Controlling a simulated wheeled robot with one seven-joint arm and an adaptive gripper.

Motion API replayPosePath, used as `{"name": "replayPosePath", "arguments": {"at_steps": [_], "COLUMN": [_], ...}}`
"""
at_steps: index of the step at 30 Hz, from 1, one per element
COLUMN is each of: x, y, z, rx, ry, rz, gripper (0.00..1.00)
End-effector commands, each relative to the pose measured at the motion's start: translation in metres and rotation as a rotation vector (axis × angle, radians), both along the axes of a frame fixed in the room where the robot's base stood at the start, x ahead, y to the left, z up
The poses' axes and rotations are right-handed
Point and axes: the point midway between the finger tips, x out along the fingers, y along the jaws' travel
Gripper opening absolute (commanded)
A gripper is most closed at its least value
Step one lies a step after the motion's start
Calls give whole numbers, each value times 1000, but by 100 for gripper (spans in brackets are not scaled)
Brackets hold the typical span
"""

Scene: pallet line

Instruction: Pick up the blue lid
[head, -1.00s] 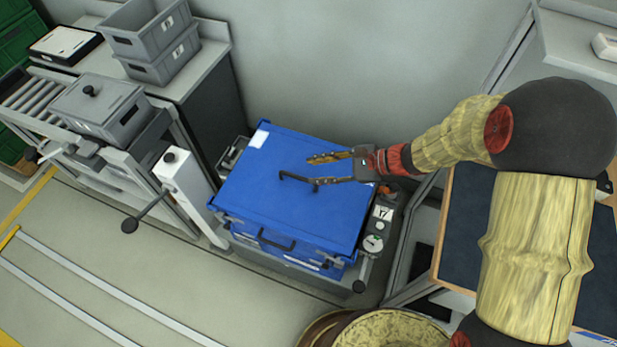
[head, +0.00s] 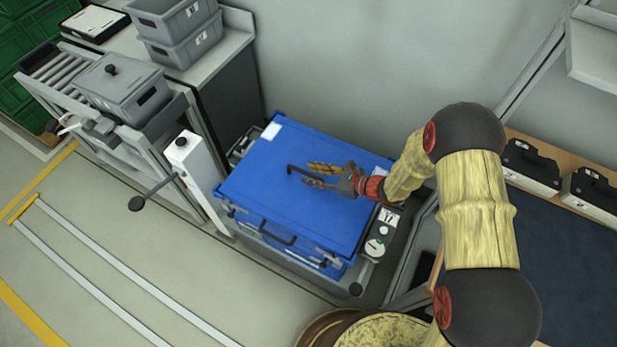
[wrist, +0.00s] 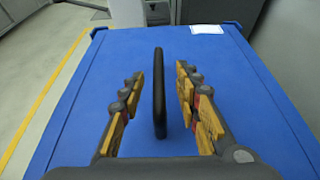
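The blue lid (head: 272,182) lies on top of a blue crate (head: 296,250) and has a black bar handle (head: 303,174) on its upper face. In the wrist view the lid (wrist: 258,110) fills most of the picture, and the handle (wrist: 159,92) stands between my two fingers. My gripper (head: 317,174) is open just above the lid, with its fingertips by the handle. In the wrist view my gripper (wrist: 160,88) shows a gap on both sides of the handle, and neither finger visibly touches it.
The crate stands on a scale-like base with a dial (head: 376,247) at its front right. A white post with a black-knobbed lever (head: 137,203) stands to the left. Grey bins (head: 120,85) and a roller conveyor are farther left. A wall is behind.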

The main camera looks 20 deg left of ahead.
Motion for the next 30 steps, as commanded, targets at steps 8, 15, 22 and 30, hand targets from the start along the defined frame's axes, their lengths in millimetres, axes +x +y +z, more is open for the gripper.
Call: {"name": "replayPosePath", "arguments": {"at_steps": [8, 15, 22, 30], "x": [1, 1, 1, 1], "y": [30, 29, 29, 29], "z": [-13, -12, -12, -12], "rx": [-1, -1, -1, -1], "ry": [1, 0, 0, 0], "rz": [2, 1, 1, 1], "gripper": [33, 29, 16, 1]}}
